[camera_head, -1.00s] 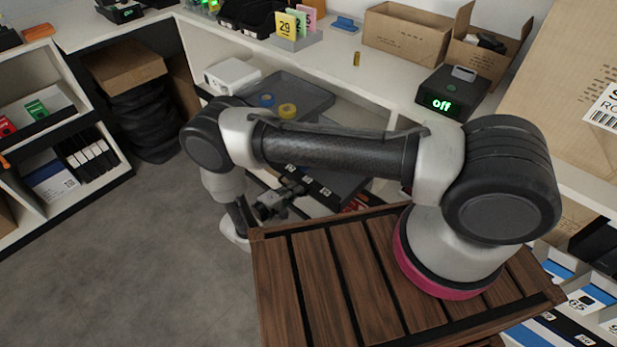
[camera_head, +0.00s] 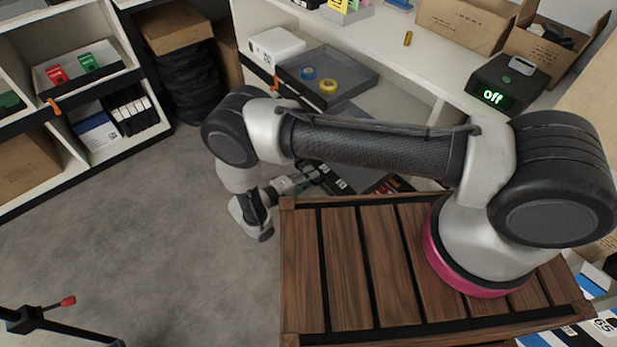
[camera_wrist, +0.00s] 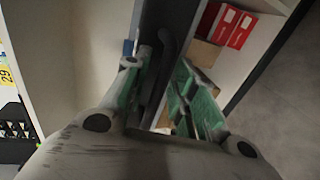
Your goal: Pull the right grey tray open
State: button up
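A grey tray (camera_head: 350,87) with a blue and a yellow roll of tape sticks out below the counter in the head view. Lower and to its right, a second dark grey tray (camera_head: 372,181) is largely hidden by my arm; I cannot tell how far out it is. My gripper (camera_head: 314,175) is beside that lower tray, near the slatted wooden top. In the wrist view my gripper (camera_wrist: 160,88) has its green-padded fingers apart, on either side of a dark curved handle (camera_wrist: 173,52) in front of a dark grey panel (camera_wrist: 165,14). I cannot tell whether they touch it.
A white box (camera_head: 277,45) is left of the tape tray. A counter above holds a black device (camera_head: 507,85) reading "off" and open cartons (camera_head: 470,25). Shelving stands at the left.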

jog(key=v, duration=1.2)
dwell(0.5)
